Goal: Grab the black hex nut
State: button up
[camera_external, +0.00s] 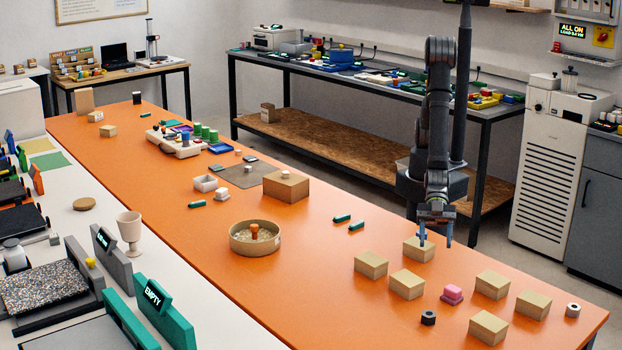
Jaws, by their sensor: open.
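The black hex nut (428,318) lies on the orange table towards the near right, left of a pink block. It appears to lie flat with its hole facing up. My gripper (434,240) points down over the table's right part, with its blue fingertips apart. It is open and looks empty. It is farther back than the nut, beside or above a cardboard-coloured box that it partly overlaps in the picture. I cannot tell whether a fingertip touches that box.
Several small tan boxes (406,284) stand around the nut. A pink block (452,294) sits close to it on the right. A pale nut-like piece (573,310) lies near the table's right edge.

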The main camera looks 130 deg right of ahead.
jog(key=w+a+r+g+h, duration=0.2)
jog(key=w+a+g+h, duration=0.1)
jog(key=w+a, duration=0.6)
jog(key=g+h, duration=0.2)
jog(key=g, duration=0.1)
send_near(429, 312)
jog(key=x, duration=0.8)
jog(key=shift+w+a+f, duration=0.1)
jog(key=shift+a+f, duration=0.05)
jog(key=shift+f, duration=0.1)
jog(key=c, duration=1.1)
jog(key=shift+o, duration=0.2)
jog(key=shift+r, duration=0.1)
